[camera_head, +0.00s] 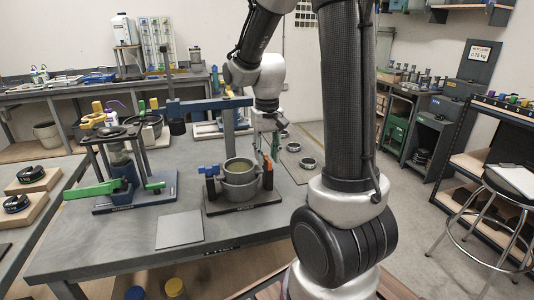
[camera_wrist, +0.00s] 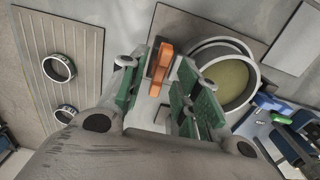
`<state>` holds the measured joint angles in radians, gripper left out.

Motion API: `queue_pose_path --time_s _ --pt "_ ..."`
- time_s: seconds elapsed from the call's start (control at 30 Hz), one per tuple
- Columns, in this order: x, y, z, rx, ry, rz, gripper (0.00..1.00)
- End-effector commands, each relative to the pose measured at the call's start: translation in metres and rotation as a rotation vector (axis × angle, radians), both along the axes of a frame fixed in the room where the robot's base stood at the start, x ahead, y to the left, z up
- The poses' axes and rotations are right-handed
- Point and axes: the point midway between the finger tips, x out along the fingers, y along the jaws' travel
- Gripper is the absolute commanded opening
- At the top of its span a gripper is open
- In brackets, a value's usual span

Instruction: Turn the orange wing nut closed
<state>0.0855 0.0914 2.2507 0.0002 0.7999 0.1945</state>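The orange wing nut (camera_wrist: 160,66) shows in the wrist view as an upright orange piece at the side of a round grey pot (camera_wrist: 250,95). In the head view the wing nut (camera_head: 267,161) is a small orange spot at the pot's right side, partly hidden by my gripper (camera_head: 268,146). In the wrist view my gripper (camera_wrist: 158,80) has its two green-padded fingers apart, one on each side of the wing nut. The wing nut lies closer to the left finger; I cannot tell whether they touch.
A blue handle (camera_head: 208,169) stands on the pot's left side. A rig with green handles (camera_head: 92,190) is to the left on the table. A flat grey plate (camera_head: 180,229) lies in front.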

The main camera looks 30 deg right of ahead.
Motion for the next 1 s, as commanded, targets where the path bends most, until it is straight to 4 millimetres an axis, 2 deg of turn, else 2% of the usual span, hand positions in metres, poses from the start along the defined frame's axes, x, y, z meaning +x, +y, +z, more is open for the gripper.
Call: queue_pose_path --time_s 0.03,0.17,0.2,0.63,1.0 --pt "0.0001 0.0 0.0001 0.0 0.0 0.0 0.25" --pt "0.0001 0.0 0.0003 0.0 0.0 0.0 0.01" --pt "0.0001 0.0 0.0003 0.0 0.0 0.0 0.0" --pt "0.0002 -0.0001 0.0005 0.0 -0.001 -0.053 0.0" --pt "0.0003 -0.0001 0.0007 0.0 -0.001 -0.325 0.0"
